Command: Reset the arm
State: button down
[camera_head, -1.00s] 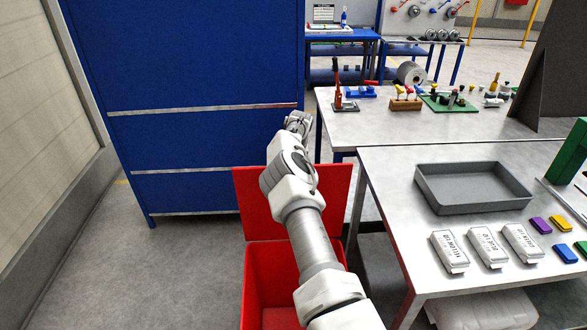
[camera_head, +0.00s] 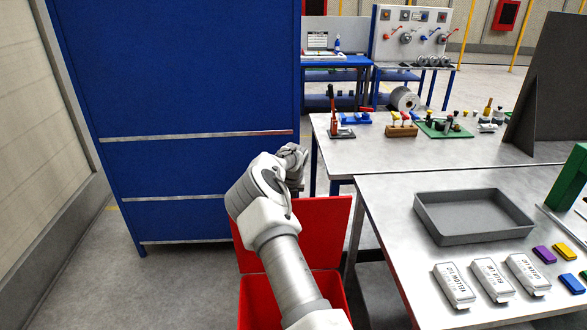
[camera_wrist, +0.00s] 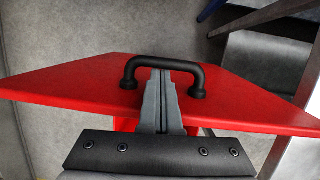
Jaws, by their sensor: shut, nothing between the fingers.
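My gripper shows in the wrist view (camera_wrist: 161,75) with its two grey fingers together and nothing between them. Its tips overlap the black handle (camera_wrist: 165,63) of a red lid (camera_wrist: 80,84) in the picture; I cannot tell whether they touch it. In the head view my arm stretches forward from the bottom, its far end (camera_head: 292,152) in front of the blue cabinet's right edge. The fingers are hidden there. The red bin (camera_head: 258,310) stands below the arm, with its lid (camera_head: 325,215) raised at the back; the arm covers part of both.
A large blue cabinet (camera_head: 190,90) stands ahead on the left. Bare floor (camera_head: 185,285) lies left of the bin.

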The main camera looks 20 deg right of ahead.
notch_tip(320, 180, up, 35)
jog(key=m+t, duration=0.7)
jog(key=t, duration=0.2)
jog(key=s+d+r+m+t+h, duration=0.2)
jog(key=s+r+m+h, duration=0.2)
jog(key=s+r+m, duration=0.65)
jog(key=s+a+f+m+g+y, duration=0.1)
jog(key=s+a+f+m+g, duration=0.2)
jog(key=s, duration=0.9)
jog(key=s+a+f+m+g+y, duration=0.2)
jog(key=s+a+f+m, duration=0.4)
jog(key=s+a, duration=0.6)
jog(key=s+a+f+m+g+y, duration=0.1)
jog(key=s+a+f+m+g, duration=0.2)
jog(key=s, duration=0.9)
jog(key=a+f+m, duration=0.2)
jog(key=a+f, duration=0.1)
jog(key=a, duration=0.1)
jog(key=shift+a+m+g, duration=0.2)
jog(key=shift+m+g, duration=0.15)
jog(key=shift+g, duration=0.05)
jog(key=shift+a, duration=0.1)
